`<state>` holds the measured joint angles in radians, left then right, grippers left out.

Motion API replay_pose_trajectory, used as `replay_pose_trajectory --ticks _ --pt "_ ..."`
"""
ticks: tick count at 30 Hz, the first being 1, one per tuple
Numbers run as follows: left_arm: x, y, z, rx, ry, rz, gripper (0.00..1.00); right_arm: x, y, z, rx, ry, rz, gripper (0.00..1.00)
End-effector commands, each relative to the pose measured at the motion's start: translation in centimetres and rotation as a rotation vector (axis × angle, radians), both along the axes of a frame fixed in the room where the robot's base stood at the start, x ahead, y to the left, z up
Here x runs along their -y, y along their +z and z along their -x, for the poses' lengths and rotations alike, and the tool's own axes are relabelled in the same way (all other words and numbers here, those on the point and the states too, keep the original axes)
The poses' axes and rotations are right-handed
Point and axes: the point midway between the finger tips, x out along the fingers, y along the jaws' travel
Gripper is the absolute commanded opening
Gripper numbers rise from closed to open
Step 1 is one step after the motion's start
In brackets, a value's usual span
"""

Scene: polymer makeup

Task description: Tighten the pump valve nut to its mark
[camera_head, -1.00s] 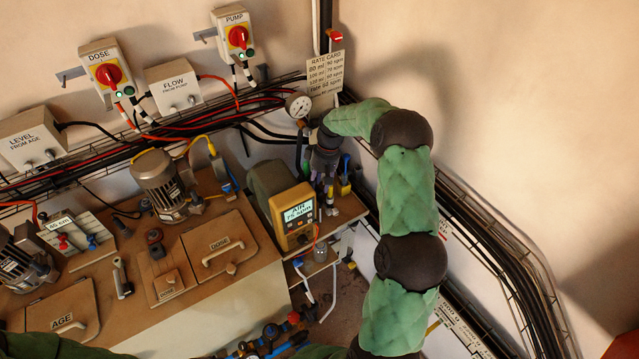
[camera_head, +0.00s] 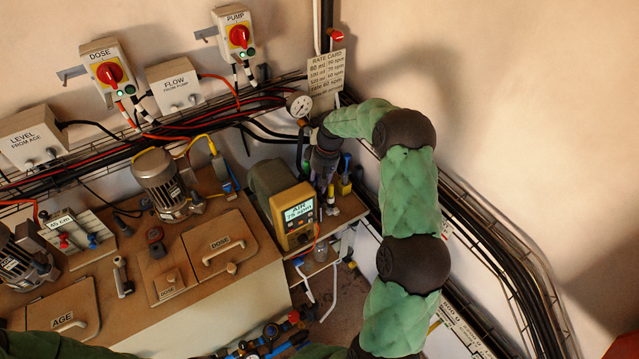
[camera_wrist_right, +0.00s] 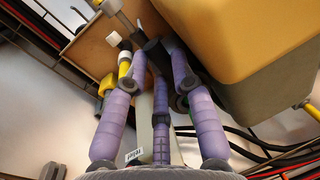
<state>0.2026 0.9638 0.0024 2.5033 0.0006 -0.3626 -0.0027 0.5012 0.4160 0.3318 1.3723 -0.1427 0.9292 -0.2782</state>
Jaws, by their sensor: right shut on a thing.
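The pump (camera_head: 294,212) is a yellow and olive unit with a lit display, standing beside the bench's right end. Its yellow housing fills the upper right of the right wrist view (camera_wrist_right: 245,45). My right gripper (camera_head: 327,184) points down just right of the pump. In the right wrist view its purple fingers (camera_wrist_right: 157,62) are closed around a small dark fitting (camera_wrist_right: 153,47), which looks like the valve nut. The fingers hide much of it, and I cannot make out a mark. My left gripper is not in view; only my green left arm shows at the bottom left.
A pressure gauge (camera_head: 299,105) sits close to my right wrist. Cable trays run along the wall and floor beside my arm. A yellow fitting (camera_wrist_right: 124,70) lies left of the fingers. A bench with the DOSE lid (camera_head: 222,245) stands left; the right wall is bare.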

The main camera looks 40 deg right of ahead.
Motion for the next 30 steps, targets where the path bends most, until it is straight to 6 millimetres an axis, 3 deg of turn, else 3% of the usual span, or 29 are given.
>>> replay_pose_trajectory --ticks 3,4,5,16,22,30 --pt "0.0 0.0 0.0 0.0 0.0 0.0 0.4 0.0 0.0 0.0 0.001 0.001 0.0 0.0" --pt "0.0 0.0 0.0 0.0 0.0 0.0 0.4 0.0 0.0 0.0 0.001 0.001 0.0 0.28" --pt "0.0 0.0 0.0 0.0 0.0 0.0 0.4 0.0 0.0 0.0 0.001 0.001 0.0 0.36" --pt "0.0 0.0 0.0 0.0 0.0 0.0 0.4 0.1 0.0 -0.1 0.001 0.011 0.0 0.36" --pt "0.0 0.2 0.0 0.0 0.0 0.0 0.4 0.7 0.0 -0.1 0.0 0.11 0.0 0.36" --pt "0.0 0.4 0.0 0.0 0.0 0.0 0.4 1.7 4.7 -0.1 0.003 0.113 0.001 0.36"
